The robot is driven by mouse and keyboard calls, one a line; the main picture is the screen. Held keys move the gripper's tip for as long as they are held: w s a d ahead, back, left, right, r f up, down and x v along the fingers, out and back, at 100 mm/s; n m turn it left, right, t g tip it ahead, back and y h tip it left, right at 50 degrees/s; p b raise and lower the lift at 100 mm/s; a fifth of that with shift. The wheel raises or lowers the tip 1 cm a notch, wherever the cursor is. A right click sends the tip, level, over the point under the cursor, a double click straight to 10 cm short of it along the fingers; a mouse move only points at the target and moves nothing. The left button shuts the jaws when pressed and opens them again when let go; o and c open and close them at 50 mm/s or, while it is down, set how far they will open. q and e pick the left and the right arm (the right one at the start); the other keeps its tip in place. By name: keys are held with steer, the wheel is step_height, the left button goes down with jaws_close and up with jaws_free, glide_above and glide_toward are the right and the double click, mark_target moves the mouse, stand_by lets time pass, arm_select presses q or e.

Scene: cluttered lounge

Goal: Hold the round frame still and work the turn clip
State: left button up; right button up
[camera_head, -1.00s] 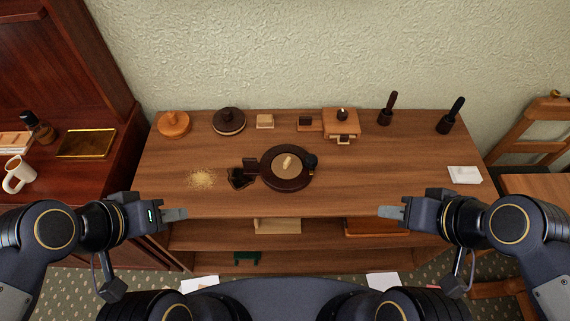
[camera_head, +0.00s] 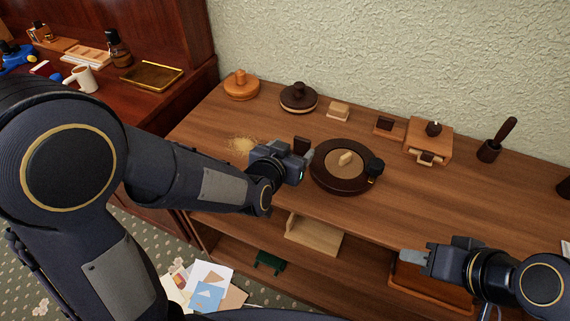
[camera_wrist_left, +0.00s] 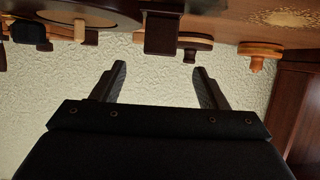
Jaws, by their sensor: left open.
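The round frame (camera_head: 317,181) is a dark brown ring around a pale disc, lying on the wooden cabinet top. A pale wooden turn clip (camera_head: 345,158) stands at its middle. A dark block (camera_head: 301,144) stands at the frame's left side, and a black knob (camera_head: 375,167) is at its right. My left gripper (camera_head: 308,160) is beside the frame's left side. In the left wrist view its jaws (camera_wrist_left: 160,82) are open and empty, with the dark block (camera_wrist_left: 162,34) ahead between them. My right gripper (camera_head: 415,257) is in front of the cabinet's front edge; its finger gap is not visible.
Lidded round pieces (camera_head: 299,98), small blocks, a wooden box (camera_head: 430,136) and a dark-handled tool (camera_head: 490,150) stand along the back. Pale crumbs (camera_head: 240,144) lie behind my left wrist. The top right of the frame is clear. Papers (camera_head: 205,285) lie on the floor.

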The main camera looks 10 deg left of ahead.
mark_target(302, 140)
arm_select(q)
steer(key=shift+w+d+f, duration=0.2)
steer(key=shift+w+f, duration=0.1)
steer(key=shift+w, duration=0.3)
steer(key=x, duration=0.6)
steer(key=shift+w+d+f, duration=0.1)
steer(key=shift+w, duration=0.15)
steer(key=shift+c, duration=0.2)
steer(key=c, duration=1.2)
